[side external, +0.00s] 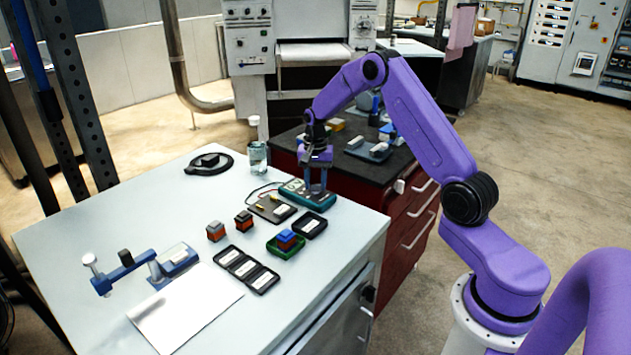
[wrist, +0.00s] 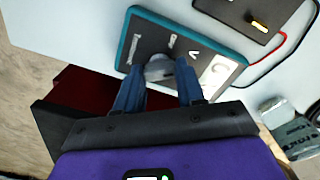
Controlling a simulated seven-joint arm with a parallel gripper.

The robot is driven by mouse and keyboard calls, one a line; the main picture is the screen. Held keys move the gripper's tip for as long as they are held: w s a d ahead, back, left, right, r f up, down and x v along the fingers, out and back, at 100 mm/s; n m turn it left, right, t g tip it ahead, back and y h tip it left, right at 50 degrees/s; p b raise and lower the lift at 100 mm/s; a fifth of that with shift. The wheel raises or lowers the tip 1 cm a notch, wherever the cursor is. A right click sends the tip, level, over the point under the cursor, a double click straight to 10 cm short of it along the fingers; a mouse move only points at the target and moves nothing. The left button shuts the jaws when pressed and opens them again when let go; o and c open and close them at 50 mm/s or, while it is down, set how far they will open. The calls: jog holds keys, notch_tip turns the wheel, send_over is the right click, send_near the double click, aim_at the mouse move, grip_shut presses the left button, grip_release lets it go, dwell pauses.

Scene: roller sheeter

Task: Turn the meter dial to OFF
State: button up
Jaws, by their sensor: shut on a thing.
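The meter (side external: 294,187) has a teal case and lies on the pale table near its right edge. In the wrist view the meter (wrist: 140,22) shows a dark face with white markings. Its grey round dial (wrist: 158,69) is between my blue fingertips. My gripper (side external: 315,190) points down over the meter, and in the wrist view my gripper (wrist: 160,68) is shut on the dial. The fingers cover part of the dial, so I cannot read its pointer. The markings around it are too small to read surely.
A dark plate (side external: 272,209) with brass-coloured pieces lies beside the meter, with red and black leads near it. A glass jar (side external: 257,158), small blocks (side external: 216,231), black trays (side external: 247,270) and a blue clamp-like device (side external: 125,269) stand on the table. A dark-topped red cabinet (side external: 398,214) adjoins it.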

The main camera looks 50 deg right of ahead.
aim_at(316, 184)
jog(key=n, duration=0.5)
jog(key=shift+n, duration=0.3)
jog(key=n, duration=0.5)
jog(key=shift+n, duration=0.3)
jog(key=o, duration=1)
jog(key=shift+o, duration=0.2)
jog(key=shift+r, duration=0.1)
notch_tip(316, 184, up, 17)
jog(key=shift+r, duration=0.15)
